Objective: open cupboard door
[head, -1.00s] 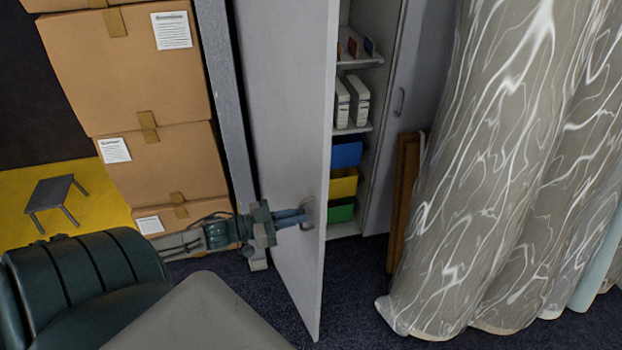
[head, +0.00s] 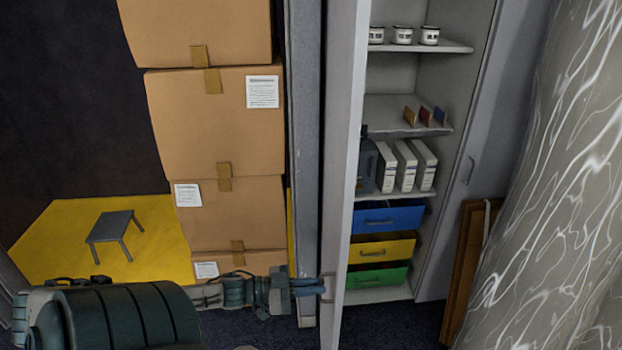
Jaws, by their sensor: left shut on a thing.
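The cupboard's grey left door (head: 346,130) stands swung out toward me, seen nearly edge-on in the head view. My left gripper (head: 318,287) is at the door's handle (head: 328,288), low on the door, and is shut on it. The cupboard's right door (head: 480,150) has its own handle (head: 470,170); how far that door is open I cannot tell. The shelves (head: 405,112) inside are in plain view between the doors. My right gripper is not in view.
Inside are jars (head: 402,36), white binders (head: 405,165) and blue, yellow and green drawers (head: 388,217). A brown wooden board (head: 468,265) and a patterned curtain (head: 570,200) stand at right.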

